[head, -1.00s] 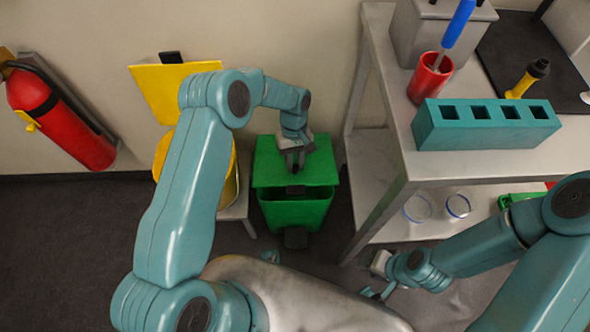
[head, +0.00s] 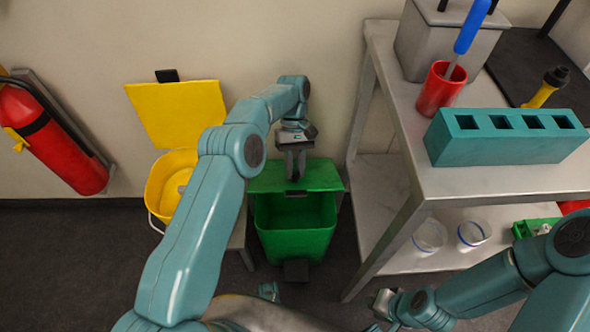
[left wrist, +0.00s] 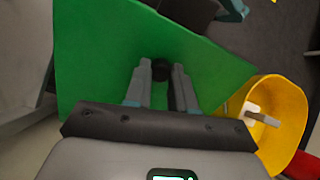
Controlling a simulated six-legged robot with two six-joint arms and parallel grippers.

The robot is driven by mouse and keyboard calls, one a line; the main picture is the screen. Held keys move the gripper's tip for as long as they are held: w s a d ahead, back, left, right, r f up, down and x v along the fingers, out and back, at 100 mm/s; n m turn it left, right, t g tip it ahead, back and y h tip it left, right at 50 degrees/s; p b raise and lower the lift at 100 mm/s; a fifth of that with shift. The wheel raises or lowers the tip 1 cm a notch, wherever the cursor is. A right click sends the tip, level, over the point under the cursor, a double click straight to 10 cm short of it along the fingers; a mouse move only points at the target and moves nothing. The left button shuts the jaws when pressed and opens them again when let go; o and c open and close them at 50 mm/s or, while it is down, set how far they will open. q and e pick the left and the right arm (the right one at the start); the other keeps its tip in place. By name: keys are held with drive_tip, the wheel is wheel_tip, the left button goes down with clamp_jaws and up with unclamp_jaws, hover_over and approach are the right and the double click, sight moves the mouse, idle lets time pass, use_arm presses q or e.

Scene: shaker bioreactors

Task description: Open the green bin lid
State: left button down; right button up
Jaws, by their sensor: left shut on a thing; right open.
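The green bin (head: 296,226) stands on the floor between a low stand and the metal table. Its green lid (head: 322,174) is tilted up, with a wide dark gap showing the bin's inside below the front edge. My left gripper (head: 294,176) is over the lid, shut on its dark handle (left wrist: 161,70), which shows between the fingers in the left wrist view. The lid (left wrist: 110,50) fills much of that view. My right gripper (head: 383,312) is open and empty low down, right of the bin, partly hidden by its own arm.
A yellow bucket (head: 165,185) with its yellow lid (head: 180,112) raised stands left of the bin. The metal table (head: 400,150) on the right bears a teal rack (head: 500,150) and a red cup (head: 440,88). Glass vessels (head: 430,236) stand on its lower shelf. A fire extinguisher (head: 60,145) hangs at left.

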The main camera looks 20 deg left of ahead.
use_arm(q)
drive_tip(key=shift+f, duration=0.1)
drive_tip(key=c, duration=0.9)
unclamp_jaws()
drive_tip(key=shift+c, duration=0.2)
wheel_tip(320, 180, up, 20)
drive_tip(key=p, duration=0.7)
